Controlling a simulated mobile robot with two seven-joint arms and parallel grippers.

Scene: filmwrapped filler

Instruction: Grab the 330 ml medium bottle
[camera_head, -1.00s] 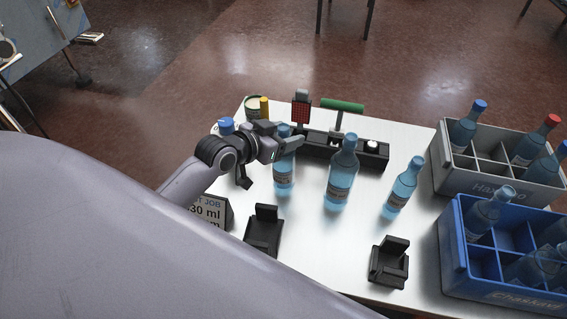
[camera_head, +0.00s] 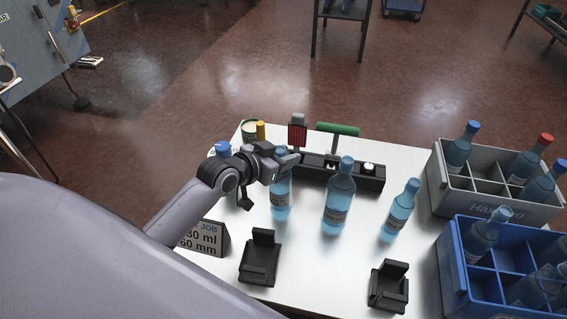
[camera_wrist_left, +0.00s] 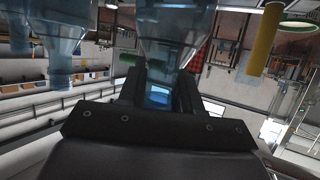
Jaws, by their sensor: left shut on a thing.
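Three blue bottles stand on the white table: a left one (camera_head: 281,201), a middle one (camera_head: 339,203) and a right, smaller one (camera_head: 400,211). My left gripper (camera_head: 286,161) is shut on the neck of the left bottle, hiding its top. This bottle looks upright, at or near the table top; I cannot tell whether it is lifted. In the left wrist view its neck lies between the fingers (camera_wrist_left: 160,95), its body (camera_wrist_left: 175,38) above them in the picture. A sign (camera_head: 204,238) shows "30 ml" and "60 mm", partly cut off by my arm. My right gripper is out of view.
Two black stands (camera_head: 260,262) (camera_head: 389,288) are at the table's front. A black rail fixture (camera_head: 312,170) runs behind the bottles. A grey crate (camera_head: 490,206) and a blue crate (camera_head: 480,294), both with bottles, are at right. A tin (camera_head: 249,131) stands at the back left.

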